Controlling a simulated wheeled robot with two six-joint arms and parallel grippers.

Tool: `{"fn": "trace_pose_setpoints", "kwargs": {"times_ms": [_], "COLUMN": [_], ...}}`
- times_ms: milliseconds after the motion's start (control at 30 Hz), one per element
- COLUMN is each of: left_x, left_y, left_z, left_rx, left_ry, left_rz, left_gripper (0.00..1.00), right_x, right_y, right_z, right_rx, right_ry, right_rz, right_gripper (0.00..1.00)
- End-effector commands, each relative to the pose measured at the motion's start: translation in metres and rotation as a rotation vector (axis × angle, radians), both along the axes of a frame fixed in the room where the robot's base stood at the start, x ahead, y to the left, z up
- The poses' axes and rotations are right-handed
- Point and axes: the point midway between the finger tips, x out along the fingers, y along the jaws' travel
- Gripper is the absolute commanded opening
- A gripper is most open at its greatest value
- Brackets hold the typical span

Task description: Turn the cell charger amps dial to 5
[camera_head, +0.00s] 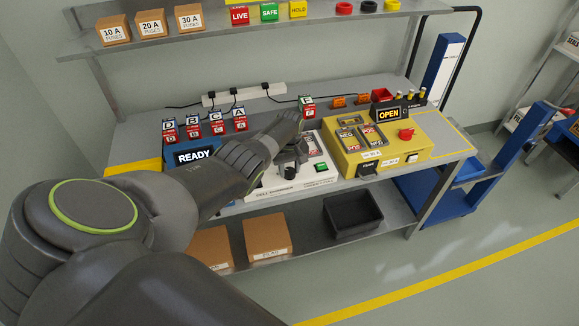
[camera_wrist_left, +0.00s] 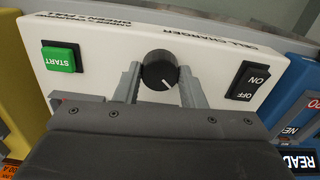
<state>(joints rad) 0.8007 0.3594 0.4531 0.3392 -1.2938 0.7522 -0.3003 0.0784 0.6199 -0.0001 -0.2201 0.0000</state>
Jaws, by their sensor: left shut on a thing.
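The cell charger (camera_head: 312,147) is a white box on the bench, partly covered by my left arm in the head view. It also shows in the left wrist view (camera_wrist_left: 105,50). Its black round amps dial (camera_wrist_left: 158,66) has a white pointer line, slanting to the lower right in that view. My left gripper (camera_wrist_left: 160,78) is shut on the dial, one finger on each side. The scale numbers are not visible. A green START button (camera_wrist_left: 60,57) and a black ON/OFF switch (camera_wrist_left: 249,82) flank the dial. My right gripper is not in view.
A yellow box (camera_head: 421,146) with NEG and POS cells and an OPEN sign (camera_head: 388,115) stands right of the charger. A blue READY box (camera_head: 194,156) stands to its left. Red lettered tags line the bench behind. A shelf with fuse boxes (camera_head: 152,23) hangs above.

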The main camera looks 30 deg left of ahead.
Motion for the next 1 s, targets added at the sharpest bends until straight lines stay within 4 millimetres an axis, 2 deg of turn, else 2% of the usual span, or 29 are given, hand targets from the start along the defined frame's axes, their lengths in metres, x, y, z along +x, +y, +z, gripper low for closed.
{"fn": "trace_pose_setpoints", "kwargs": {"times_ms": [400,967,1000], "left_x": [0.0015,0.0019,0.0018], "left_y": [0.0008,0.0008,0.0008], "left_z": [0.0018,0.0019,0.0019], "left_rx": [0.002,0.002,0.002], "left_ry": [-0.004,-0.005,-0.005], "left_rz": [0.185,0.211,0.211], "left_gripper": [0.14,0.14,0.42], "right_x": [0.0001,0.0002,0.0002], "right_y": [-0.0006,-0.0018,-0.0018], "right_z": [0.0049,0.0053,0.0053], "right_rx": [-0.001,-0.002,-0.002], "right_ry": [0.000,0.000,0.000], "right_rz": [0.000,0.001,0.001], "right_gripper": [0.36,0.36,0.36]}}
